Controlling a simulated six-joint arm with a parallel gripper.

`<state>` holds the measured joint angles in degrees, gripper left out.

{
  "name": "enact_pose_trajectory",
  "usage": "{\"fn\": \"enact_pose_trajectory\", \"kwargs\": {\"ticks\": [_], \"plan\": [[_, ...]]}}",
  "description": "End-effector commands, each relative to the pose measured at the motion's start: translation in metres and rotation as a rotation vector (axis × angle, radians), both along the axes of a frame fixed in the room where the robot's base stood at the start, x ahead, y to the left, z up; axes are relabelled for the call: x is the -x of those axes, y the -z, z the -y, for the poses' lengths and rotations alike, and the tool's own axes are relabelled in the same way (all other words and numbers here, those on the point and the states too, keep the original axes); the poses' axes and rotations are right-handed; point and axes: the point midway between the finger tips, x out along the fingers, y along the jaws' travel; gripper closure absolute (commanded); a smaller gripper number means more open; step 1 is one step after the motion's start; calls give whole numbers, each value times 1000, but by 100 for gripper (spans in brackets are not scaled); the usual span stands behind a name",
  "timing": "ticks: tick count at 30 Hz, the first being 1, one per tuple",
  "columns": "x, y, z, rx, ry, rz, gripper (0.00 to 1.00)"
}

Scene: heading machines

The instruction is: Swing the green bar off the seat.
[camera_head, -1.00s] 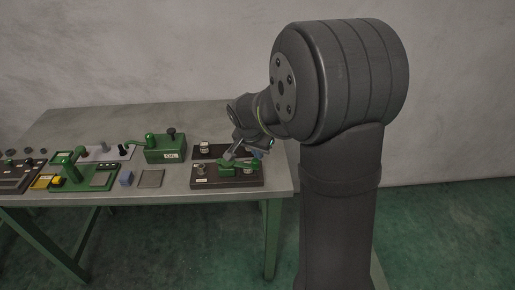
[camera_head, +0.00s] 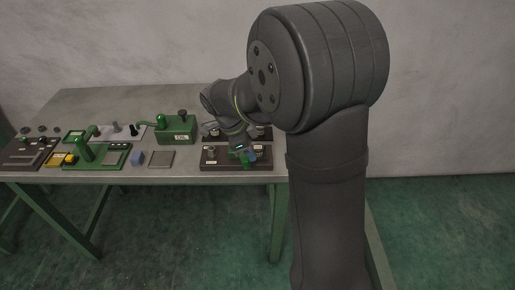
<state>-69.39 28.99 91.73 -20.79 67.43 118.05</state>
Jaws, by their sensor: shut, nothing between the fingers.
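A dark plate (camera_head: 222,164) lies near the table's right front, with a small round knob (camera_head: 210,152) at its left. The green bar (camera_head: 247,162) shows as a short green piece at the plate's right half, pointing towards the front edge; much of it is hidden by my gripper. My gripper (camera_head: 245,153) points down right over the bar, shut and empty. I cannot tell whether it touches the bar. The seat cannot be made out clearly.
A second dark plate (camera_head: 264,133) with knobs stands just behind. A green labelled box (camera_head: 178,130) with a handle stands to its left. A green stand (camera_head: 97,155), a blue block (camera_head: 137,158) and a grey plate (camera_head: 161,158) lie further left.

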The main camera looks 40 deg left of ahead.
Motion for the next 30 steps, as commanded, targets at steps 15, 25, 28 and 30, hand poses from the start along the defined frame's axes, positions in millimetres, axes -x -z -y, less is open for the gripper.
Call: {"fn": "enact_pose_trajectory", "kwargs": {"ticks": [15, 25, 28, 30], "plan": [[32, 0, -19, -1, 206, -1, 100], [38, 0, -25, -1, 206, -1, 100], [38, 0, -26, -1, 206, -1, 100], [38, 0, -26, -1, 206, -1, 100]]}}
